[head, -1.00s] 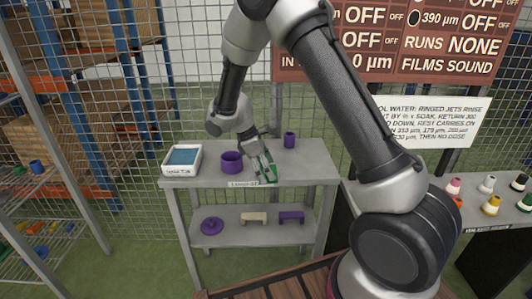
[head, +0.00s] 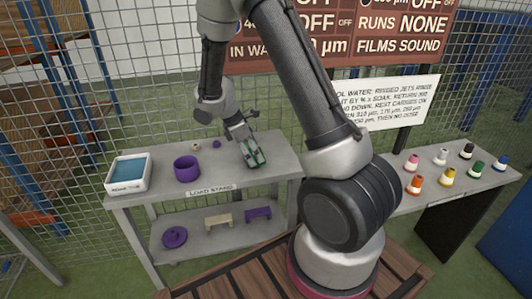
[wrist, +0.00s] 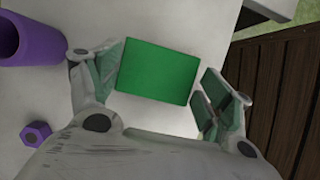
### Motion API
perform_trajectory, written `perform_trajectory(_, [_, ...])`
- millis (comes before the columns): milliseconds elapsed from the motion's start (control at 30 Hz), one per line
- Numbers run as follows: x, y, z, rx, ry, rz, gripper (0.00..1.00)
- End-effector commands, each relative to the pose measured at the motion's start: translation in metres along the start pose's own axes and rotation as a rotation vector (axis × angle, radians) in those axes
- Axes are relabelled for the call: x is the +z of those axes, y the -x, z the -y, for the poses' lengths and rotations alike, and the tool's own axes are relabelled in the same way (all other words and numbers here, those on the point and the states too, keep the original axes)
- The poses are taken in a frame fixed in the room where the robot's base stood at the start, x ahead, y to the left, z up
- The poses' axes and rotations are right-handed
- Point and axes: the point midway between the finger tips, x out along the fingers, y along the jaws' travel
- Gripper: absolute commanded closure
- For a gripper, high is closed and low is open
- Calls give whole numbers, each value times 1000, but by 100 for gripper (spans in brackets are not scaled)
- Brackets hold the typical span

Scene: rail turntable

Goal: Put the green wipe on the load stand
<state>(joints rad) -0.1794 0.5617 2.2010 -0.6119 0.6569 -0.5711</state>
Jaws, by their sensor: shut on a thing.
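The green wipe (wrist: 158,70) is a flat green block between the fingers of my gripper (wrist: 158,88) in the wrist view. My gripper (head: 254,156) is shut on it over the right part of the load stand (head: 280,165), a grey two-level table with a front label. In the head view the fingers mostly hide the wipe. Whether it touches the stand's top or hangs just above it, I cannot tell.
A purple pot (head: 187,168) and a blue-filled white tray (head: 128,174) stand on the left of the top. A purple nut (wrist: 36,134) and tall purple cup (wrist: 22,38) are near my gripper. Several coloured bottles (head: 443,156) stand on the right-hand table.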

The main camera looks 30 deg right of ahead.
Motion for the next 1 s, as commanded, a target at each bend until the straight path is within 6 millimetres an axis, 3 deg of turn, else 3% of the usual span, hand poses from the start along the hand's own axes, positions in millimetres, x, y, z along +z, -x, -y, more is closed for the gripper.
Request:
perform_trajectory(233, [25,-10,0,0,-2,0,40])
perform_trajectory(400, [54,-22,0,-1,-4,0,40])
perform_trajectory(533, [47,-35,0,-1,1,1,40])
perform_trajectory(900, [45,-38,-1,1,1,0,40])
perform_trajectory(933, [45,-38,-1,1,0,0,19])
perform_trajectory(1000, [45,-38,-1,2,0,0,6])
